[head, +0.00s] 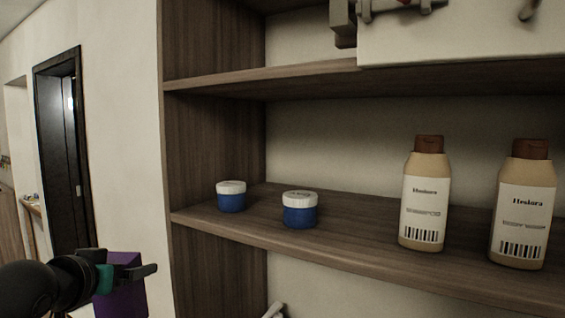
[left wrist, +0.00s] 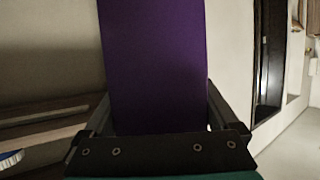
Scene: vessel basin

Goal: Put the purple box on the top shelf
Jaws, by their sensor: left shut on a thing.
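The purple box (head: 122,291) is at the lower left of the head view, held in my left gripper (head: 150,270). In the left wrist view the purple box (left wrist: 155,65) fills the middle between the two fingers of my left gripper (left wrist: 158,110), which is shut on it. The box is off the shelves, in front of the wall left of the shelf unit. The upper shelf in view (head: 290,75) is above the box's height, and the lower shelf (head: 350,240) is also higher than the box. My right gripper does not show.
Two blue jars with white lids (head: 231,196) (head: 300,210) and two tan bottles (head: 425,195) (head: 524,205) stand on the lower shelf. A white panel with grey parts (head: 460,35) takes up the upper shelf's right; its left part looks clear. A dark door (head: 60,150) is far left.

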